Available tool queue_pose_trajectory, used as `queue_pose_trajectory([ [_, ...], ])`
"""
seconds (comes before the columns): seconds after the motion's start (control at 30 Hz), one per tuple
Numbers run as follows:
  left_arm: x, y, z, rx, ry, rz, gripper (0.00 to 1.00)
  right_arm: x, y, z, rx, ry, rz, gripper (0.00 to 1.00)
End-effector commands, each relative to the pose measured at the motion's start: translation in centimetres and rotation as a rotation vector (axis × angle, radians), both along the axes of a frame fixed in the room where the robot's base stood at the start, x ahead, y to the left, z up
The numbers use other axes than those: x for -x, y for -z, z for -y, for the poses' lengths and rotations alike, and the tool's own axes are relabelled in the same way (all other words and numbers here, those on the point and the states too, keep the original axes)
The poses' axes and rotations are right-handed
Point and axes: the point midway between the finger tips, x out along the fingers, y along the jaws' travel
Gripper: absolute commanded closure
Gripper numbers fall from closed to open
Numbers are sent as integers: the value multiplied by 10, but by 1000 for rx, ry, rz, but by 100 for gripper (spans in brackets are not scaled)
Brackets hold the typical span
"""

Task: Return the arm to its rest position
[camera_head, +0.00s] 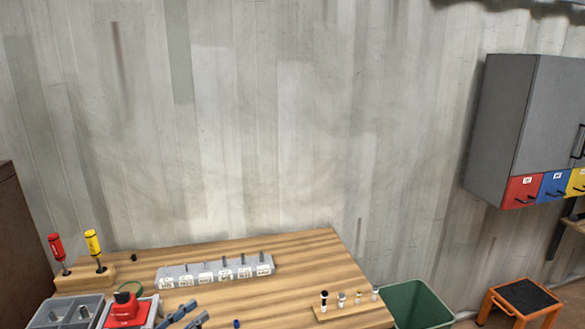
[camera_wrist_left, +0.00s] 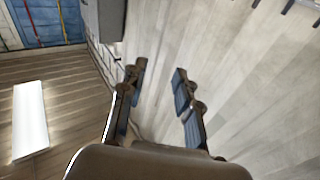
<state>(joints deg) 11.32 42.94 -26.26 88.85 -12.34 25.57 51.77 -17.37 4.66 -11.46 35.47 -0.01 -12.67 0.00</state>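My left gripper (camera_head: 184,315) shows at the bottom edge of the head view, with only its grey fingertips in the picture, over the front part of the wooden workbench (camera_head: 310,250). In the left wrist view the fingers of this gripper (camera_wrist_left: 158,77) stand apart with a clear gap and nothing between them. The rest of the left arm is out of the head view. My right gripper is in neither view.
On the bench stand a screwdriver holder (camera_head: 85,277), a grey labelled block (camera_head: 215,271), a grey tray (camera_head: 68,310), a red device (camera_head: 127,309) and a small wooden rack (camera_head: 352,308). A green bin (camera_head: 417,305) and orange stool (camera_head: 521,300) stand right. A grey cabinet (camera_head: 535,110) hangs right.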

Motion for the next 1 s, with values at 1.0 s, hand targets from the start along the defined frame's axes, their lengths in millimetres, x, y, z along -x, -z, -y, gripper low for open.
queue_pose_trajectory([
  [1.0,282,145,18,-483,-544,-1154,68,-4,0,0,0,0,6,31],
])
